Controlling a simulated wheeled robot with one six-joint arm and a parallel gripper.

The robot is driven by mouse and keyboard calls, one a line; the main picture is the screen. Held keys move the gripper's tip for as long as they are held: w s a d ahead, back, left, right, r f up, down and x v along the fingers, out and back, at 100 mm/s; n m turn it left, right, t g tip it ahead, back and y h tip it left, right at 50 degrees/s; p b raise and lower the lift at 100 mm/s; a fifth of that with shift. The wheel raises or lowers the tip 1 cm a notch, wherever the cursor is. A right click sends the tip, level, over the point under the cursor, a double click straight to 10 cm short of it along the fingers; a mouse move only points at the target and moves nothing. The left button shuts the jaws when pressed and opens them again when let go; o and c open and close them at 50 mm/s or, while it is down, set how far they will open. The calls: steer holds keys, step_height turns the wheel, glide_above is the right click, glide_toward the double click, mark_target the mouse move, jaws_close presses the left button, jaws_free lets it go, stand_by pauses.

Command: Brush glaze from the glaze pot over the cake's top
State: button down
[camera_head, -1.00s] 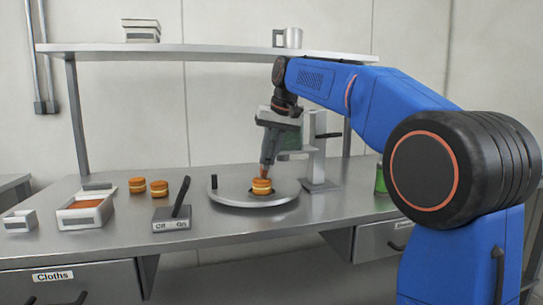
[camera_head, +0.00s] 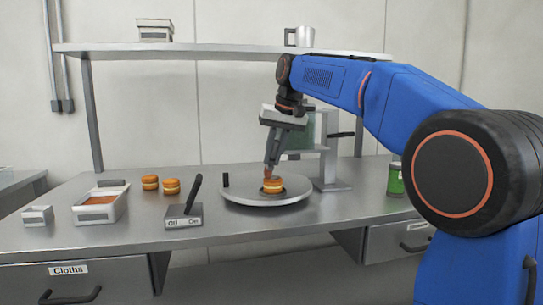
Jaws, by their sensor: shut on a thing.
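A cake (camera_head: 272,187), an orange-brown round with a pale filling, sits on a dark disc in the middle of the round metal turntable (camera_head: 236,196). My gripper (camera_head: 272,161) points down right above it. It is shut on a narrow thing, mostly hidden, that looks like a brush (camera_head: 268,173). Its reddish-brown tip is at the cake's top, seemingly touching it. A pale tray (camera_head: 83,217) with a flat orange-brown filling stands at the left. It may be the glaze pot, but I cannot tell.
Two similar filled rounds (camera_head: 171,187) stand left of the turntable. A switch box with a black lever (camera_head: 183,217) is in front of them. A metal stand (camera_head: 329,170) rises behind the turntable. A green can (camera_head: 395,180) is at the right. A shelf (camera_head: 220,48) spans above.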

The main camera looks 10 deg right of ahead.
steer(key=shift+d, duration=2.2)
steer(key=shift+a+r, duration=0.1)
steer(key=shift+a, duration=2.35)
steer(key=shift+d, duration=2.45)
steer(key=shift+s+a, duration=0.2)
steer(key=shift+a, duration=0.55)
steer(key=shift+s+a, duration=0.25)
steer(key=shift+a, duration=0.55)
steer(key=shift+s+a, duration=0.2)
steer(key=shift+a, duration=0.55)
steer(key=shift+d, duration=2.1)
steer(key=shift+a+f, duration=0.15)
steer(key=shift+a, duration=0.9)
steer(key=shift+a+f, duration=0.15)
steer(key=shift+a, duration=0.9)
